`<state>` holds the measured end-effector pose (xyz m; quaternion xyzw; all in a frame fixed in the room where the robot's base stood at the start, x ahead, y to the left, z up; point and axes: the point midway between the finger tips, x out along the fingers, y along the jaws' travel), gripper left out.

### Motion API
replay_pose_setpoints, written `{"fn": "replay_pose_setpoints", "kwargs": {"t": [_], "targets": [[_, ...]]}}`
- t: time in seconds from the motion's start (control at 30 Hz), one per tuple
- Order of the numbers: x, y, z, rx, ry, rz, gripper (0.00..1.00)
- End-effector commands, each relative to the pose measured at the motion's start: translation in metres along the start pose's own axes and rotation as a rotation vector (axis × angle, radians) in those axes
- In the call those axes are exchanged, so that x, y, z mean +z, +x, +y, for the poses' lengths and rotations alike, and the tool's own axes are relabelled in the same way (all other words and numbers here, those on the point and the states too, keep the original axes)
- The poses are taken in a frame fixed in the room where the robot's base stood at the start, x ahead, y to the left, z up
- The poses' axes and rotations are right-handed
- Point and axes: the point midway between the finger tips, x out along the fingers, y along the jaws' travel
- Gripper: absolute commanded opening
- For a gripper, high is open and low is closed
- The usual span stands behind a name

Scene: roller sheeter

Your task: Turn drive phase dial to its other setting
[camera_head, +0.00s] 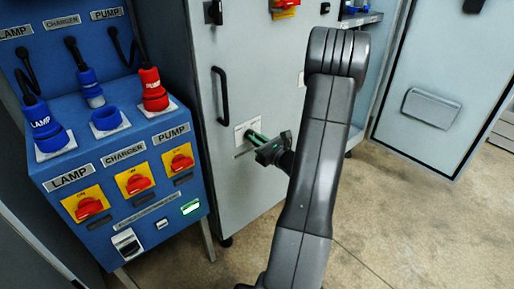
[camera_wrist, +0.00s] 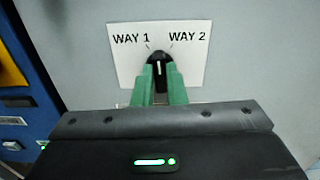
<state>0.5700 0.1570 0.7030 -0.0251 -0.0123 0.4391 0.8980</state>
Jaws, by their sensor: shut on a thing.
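The dial (camera_wrist: 158,62) is a small black knob with a white pointer line, on a white plate (camera_wrist: 195,70) marked WAY 1 at left and WAY 2 at right. The knob points nearly straight up, between the two marks; I cannot tell which setting it is at. My gripper (camera_wrist: 160,76) has its two green fingers shut on the knob, one on each side, hiding its lower part. In the head view the plate (camera_head: 240,133) is on the grey cabinet front, with my gripper (camera_head: 252,138) against it; the knob is hidden there.
A blue panel (camera_head: 95,150) with LAMP, CHARGER and PUMP plugs and red-on-yellow switches stands at left. The grey cabinet (camera_head: 225,50) has a black door handle (camera_head: 221,95) above the plate. An open cabinet door (camera_head: 440,80) stands at right. Open floor (camera_head: 400,220) lies at right.

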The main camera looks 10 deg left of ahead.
Motion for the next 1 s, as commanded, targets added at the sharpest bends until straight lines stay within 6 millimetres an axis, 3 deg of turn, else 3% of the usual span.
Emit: {"fn": "replay_pose_setpoints", "kwargs": {"t": [0.03, 0.5, 1.0], "targets": [[-0.0063, 0.0001, 0.0005, 0.0, -0.045, -0.002, 0.0], [-0.0038, 0.0001, 0.0017, 0.0, -0.385, -0.001, 0.0], [-0.0009, -0.0001, 0.0017, 0.001, -0.484, 0.002, 0.0]]}}
